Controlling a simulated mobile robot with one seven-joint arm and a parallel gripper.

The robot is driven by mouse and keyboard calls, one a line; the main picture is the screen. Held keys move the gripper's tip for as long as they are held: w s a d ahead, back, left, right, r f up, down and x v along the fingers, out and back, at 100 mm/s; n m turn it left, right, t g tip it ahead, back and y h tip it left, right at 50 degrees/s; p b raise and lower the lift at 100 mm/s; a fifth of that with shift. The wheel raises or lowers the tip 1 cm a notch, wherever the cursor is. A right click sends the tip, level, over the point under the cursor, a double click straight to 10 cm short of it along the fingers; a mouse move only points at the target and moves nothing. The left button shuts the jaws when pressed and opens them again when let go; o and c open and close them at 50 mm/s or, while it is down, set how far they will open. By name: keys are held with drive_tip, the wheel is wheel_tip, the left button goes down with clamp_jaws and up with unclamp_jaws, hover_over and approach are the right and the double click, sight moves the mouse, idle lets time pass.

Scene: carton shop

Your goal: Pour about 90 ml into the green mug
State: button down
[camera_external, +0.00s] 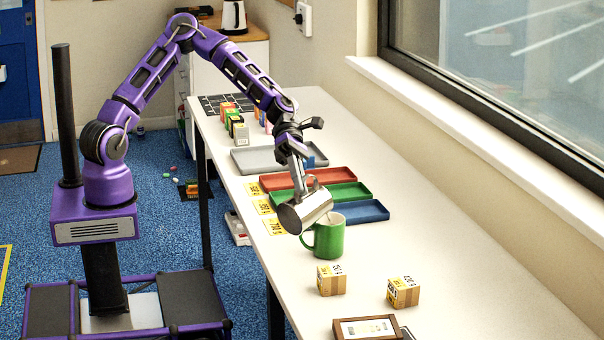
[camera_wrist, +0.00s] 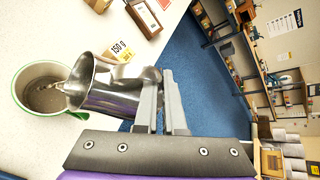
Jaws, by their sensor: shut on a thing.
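In the wrist view my gripper (camera_wrist: 160,82) is shut on the handle side of the jug (camera_wrist: 104,88). The green mug (camera_external: 329,240) stands upright on the white table, just below and beside the jug. In the wrist view the jug's spout reaches over the rim of the mug (camera_wrist: 22,77). Greyish contents show inside the mug; their level is hard to judge. A small pale streak shows at the spout; I cannot tell whether liquid is flowing.
Small cartons (camera_external: 331,279) (camera_external: 403,292) and a framed box (camera_external: 368,328) stand at the near end of the table. Red (camera_external: 294,179), green (camera_external: 345,192) and blue (camera_external: 364,211) trays and a grey tray (camera_external: 258,158) lie behind the mug. Table right of the mug is clear.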

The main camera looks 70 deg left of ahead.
sight(286, 203)
drive_tip(key=shift+s+d+r, duration=0.1)
drive_tip(key=shift+s, duration=0.1)
drive_tip(key=shift+m+t+y, duration=0.8)
drive_tip(key=s, duration=0.1)
drive_tip(key=s+d+f+b, duration=0.1)
drive_tip(key=s+f, duration=0.1)
drive_tip(key=shift+s+d+f+b, duration=0.1)
drive_tip(key=shift+d+f+b, duration=0.15)
drive_tip(key=shift+b, duration=0.15)
drive_tip(key=shift+s+d+r+t+y, duration=0.1)
drive_tip(key=shift+d+r+t+y, duration=0.05)
drive_tip(key=shift+t+y, duration=0.15)
drive_tip(key=shift+s+d+f+m+t+y+b, duration=0.15)
drive_tip(key=shift+s+f+m+t+y+b, duration=0.15)
drive_tip(key=shift+f+m+t, duration=0.3)
drive_tip(key=shift+f, duration=0.15)
